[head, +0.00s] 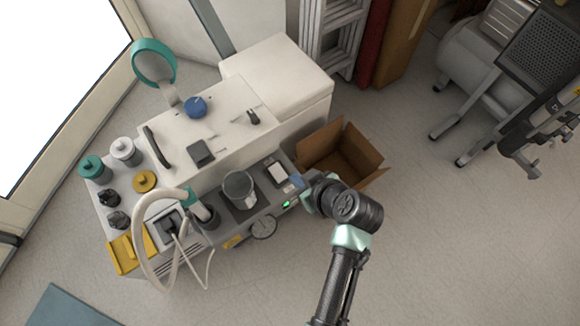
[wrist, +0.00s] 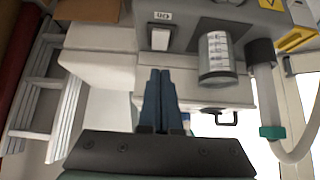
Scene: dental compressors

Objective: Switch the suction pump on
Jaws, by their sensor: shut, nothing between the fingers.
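The suction pump (head: 218,222) is a grey unit at the front of the white cabinet, with a clear canister (head: 240,188) on it. Its white rocker switch (head: 277,172) is right of the canister. In the wrist view the switch (wrist: 160,38) sits below a small label, just beyond my fingertips, with the canister (wrist: 215,52) to its right. My gripper (wrist: 161,72) has its blue fingers shut together and empty, lined up with the switch. In the head view my gripper (head: 297,181) is beside the switch, partly hidden by my wrist. Contact cannot be told.
A green light (head: 286,204) and a round gauge (head: 263,227) are on the pump's front. A hose (head: 146,240) loops at the left. An open cardboard box (head: 340,150) stands behind my wrist.

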